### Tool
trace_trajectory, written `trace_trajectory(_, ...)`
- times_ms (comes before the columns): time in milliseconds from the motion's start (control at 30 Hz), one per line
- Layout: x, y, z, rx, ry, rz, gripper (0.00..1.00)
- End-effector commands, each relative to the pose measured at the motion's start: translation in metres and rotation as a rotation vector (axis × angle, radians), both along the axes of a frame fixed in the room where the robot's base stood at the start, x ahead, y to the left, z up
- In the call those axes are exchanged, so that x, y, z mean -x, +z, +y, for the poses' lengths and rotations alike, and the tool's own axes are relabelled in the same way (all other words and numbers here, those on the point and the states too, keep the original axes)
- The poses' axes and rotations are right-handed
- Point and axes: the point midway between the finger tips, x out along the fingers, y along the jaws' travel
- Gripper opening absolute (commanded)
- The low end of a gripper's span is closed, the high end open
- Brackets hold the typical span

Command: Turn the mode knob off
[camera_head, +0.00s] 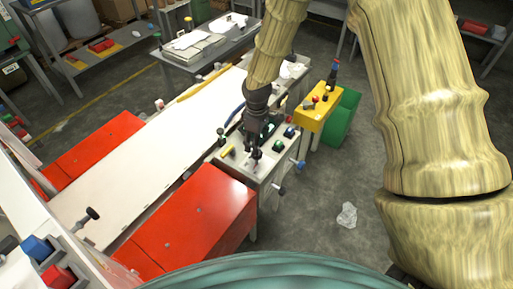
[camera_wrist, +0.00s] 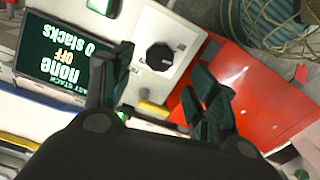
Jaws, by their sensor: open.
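A black, many-sided knob (camera_wrist: 160,57) sits on a pale panel in the wrist view, between and a little beyond my fingertips. My gripper (camera_wrist: 157,78) is open, with one finger left and the other right of the knob, and nothing held. I cannot tell whether either finger touches it. In the head view my gripper (camera_head: 254,150) is over the control panel (camera_head: 228,166) and hides part of it; I cannot pick out the knob there. A dark screen (camera_wrist: 60,52) beside the knob shows upside-down text with "none", "OFF" and "0 stacks".
A green button (camera_head: 278,146) and a blue button (camera_head: 289,132) are close to my gripper. A yellow control box (camera_head: 317,112) and a green bin (camera_head: 343,118) stand to the right. Red covers (camera_head: 190,225) flank the long white bed (camera_head: 140,170).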

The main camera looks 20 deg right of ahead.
Motion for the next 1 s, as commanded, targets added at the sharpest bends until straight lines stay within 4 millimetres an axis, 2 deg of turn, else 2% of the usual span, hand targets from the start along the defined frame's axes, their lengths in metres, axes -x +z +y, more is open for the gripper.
trace_trajectory(33,0.000,0.010,0.000,-0.001,-0.001,-0.002,0.58)
trace_trajectory(200,0.000,0.035,-0.001,-0.001,-0.001,-0.001,0.58)
trace_trajectory(400,0.000,0.055,-0.001,0.000,-0.001,0.000,0.58)
trace_trajectory(600,0.001,0.061,-0.001,0.000,-0.001,0.001,0.58)
trace_trajectory(1000,0.001,0.061,-0.001,0.000,-0.001,0.001,0.58)
